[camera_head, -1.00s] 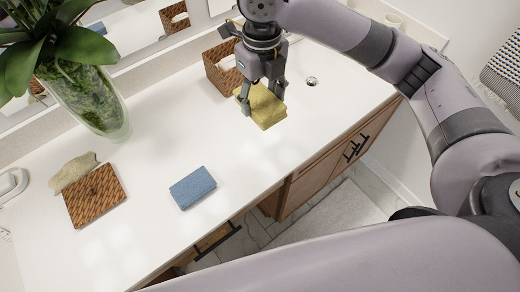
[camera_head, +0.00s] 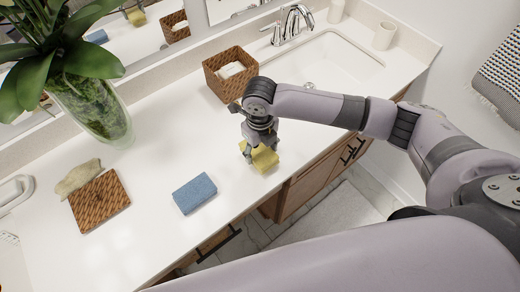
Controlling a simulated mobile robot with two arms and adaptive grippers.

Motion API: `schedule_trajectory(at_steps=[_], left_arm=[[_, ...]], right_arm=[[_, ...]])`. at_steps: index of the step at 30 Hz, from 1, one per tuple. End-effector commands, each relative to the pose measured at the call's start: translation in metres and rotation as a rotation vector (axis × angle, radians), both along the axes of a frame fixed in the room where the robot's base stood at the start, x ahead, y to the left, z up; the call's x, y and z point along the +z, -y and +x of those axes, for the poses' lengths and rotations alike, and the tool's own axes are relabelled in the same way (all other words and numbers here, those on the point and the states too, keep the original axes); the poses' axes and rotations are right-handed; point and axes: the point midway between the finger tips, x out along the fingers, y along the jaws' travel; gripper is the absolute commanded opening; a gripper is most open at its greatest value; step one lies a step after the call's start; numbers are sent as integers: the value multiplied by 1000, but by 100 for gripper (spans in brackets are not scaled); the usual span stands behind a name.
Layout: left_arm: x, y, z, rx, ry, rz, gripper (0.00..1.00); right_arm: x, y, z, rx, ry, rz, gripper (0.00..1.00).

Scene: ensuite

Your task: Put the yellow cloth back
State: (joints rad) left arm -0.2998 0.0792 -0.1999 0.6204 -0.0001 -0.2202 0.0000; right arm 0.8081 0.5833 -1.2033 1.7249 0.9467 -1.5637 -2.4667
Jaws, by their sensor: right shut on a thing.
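The folded yellow cloth (camera_head: 266,159) is at the front part of the white counter, right of the middle of the picture. My right gripper (camera_head: 256,155) points down and is shut on the yellow cloth. I cannot tell whether the cloth touches the counter. A folded blue cloth (camera_head: 195,194) lies on the counter to the left of the gripper. A brown woven basket (camera_head: 232,79) with something white in it stands behind the gripper. My left gripper is not in view.
A woven lid or tray (camera_head: 100,202) lies at the left, beside a crumpled beige cloth (camera_head: 78,178). A glass vase with a plant (camera_head: 95,110) stands near the mirror. A sink (camera_head: 325,65) with a faucet (camera_head: 295,22) is at the back right. The counter between vase and blue cloth is clear.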

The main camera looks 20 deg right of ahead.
Motion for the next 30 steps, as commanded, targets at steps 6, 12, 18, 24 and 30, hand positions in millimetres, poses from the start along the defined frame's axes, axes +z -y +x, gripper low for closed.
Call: schedule_trajectory(at_steps=[6, 12, 18, 24, 30], left_arm=[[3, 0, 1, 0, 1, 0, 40], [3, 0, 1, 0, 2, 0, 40], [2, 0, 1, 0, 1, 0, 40], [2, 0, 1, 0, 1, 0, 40], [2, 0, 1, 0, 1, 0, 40]], right_arm=[[-15, 0, 0, 1, 1, 0, 30], [-15, 0, 0, 1, 1, 0, 30], [-18, 0, 0, 0, 1, -1, 61], [-18, 0, 0, 0, 0, 0, 75], [-18, 0, 0, 0, 1, 0, 76]])
